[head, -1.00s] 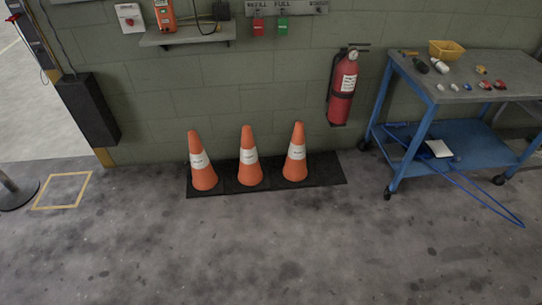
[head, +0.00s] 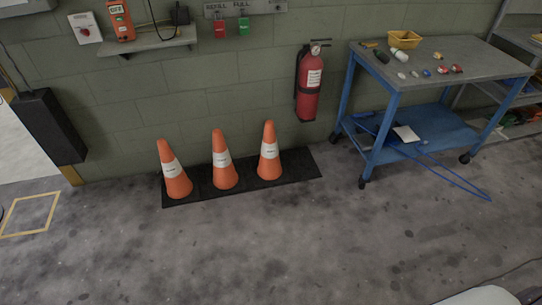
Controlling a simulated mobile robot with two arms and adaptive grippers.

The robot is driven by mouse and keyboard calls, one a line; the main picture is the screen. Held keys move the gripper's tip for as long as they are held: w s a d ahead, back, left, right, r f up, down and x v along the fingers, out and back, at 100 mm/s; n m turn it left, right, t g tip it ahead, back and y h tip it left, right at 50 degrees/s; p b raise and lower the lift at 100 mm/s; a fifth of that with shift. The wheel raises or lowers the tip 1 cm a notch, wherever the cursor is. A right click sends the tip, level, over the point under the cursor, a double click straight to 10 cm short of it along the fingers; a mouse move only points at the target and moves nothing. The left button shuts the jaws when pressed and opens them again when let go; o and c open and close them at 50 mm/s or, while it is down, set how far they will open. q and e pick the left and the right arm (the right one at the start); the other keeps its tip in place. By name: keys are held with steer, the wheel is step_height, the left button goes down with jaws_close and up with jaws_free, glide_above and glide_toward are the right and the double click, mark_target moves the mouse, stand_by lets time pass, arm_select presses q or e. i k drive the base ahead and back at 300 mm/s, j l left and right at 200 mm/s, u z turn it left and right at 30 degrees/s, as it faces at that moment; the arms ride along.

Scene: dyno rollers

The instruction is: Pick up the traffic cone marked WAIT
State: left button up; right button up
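Three orange traffic cones with white bands stand upright in a row on a black mat (head: 300,170) by the wall: a left cone (head: 177,186), a middle cone (head: 225,178) and a right cone (head: 270,165). Each band carries small dark lettering, too small to read, so I cannot tell which cone is marked WAIT. Neither of my grippers is in the head view.
A blue cart (head: 390,90) with small items and a yellow bin (head: 404,39) stands at the right. A blue hose (head: 455,178) trails onto the floor below it. A red fire extinguisher (head: 309,90) hangs on the wall. The floor before the cones is clear.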

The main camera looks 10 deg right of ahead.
mark_target(271, 168)
steer(key=i+l+z, duration=0.1)
steer(key=i+l, duration=0.15)
steer(key=i, duration=0.2)
steer(key=i+l+z, duration=0.1)
steer(key=i+l, duration=0.15)
steer(key=i, duration=0.2)
steer(key=i+l+z, duration=0.1)
steer(key=i, duration=0.35)
steer(key=l, duration=0.1)
